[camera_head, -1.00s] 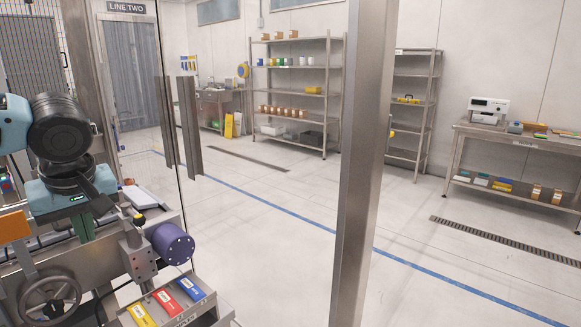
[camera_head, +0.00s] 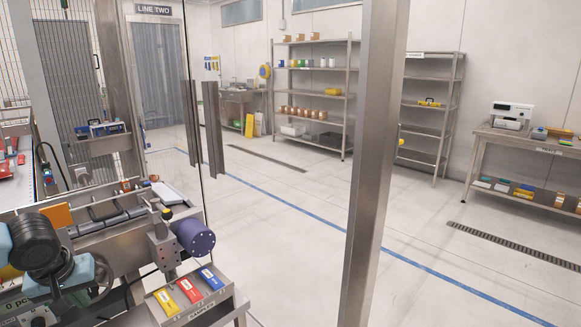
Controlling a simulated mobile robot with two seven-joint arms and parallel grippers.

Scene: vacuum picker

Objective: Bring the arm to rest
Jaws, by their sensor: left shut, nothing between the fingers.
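My left arm, with teal and black links, comes in at the lower left edge of the head view. My left gripper (camera_head: 55,288) is low in that corner, in front of the machine with the handwheel. It is shut and holds nothing that I can see. Its fingertips are hard to make out against the dark links. My right gripper is not in view.
Beside the arm stand a steel conveyor machine with a purple motor (camera_head: 195,238) and a tray (camera_head: 240,300) with yellow, red and blue packs. A steel post (camera_head: 372,170) stands in front. Shelves (camera_head: 312,95) and a bench (camera_head: 520,145) line the wall. The floor between is clear.

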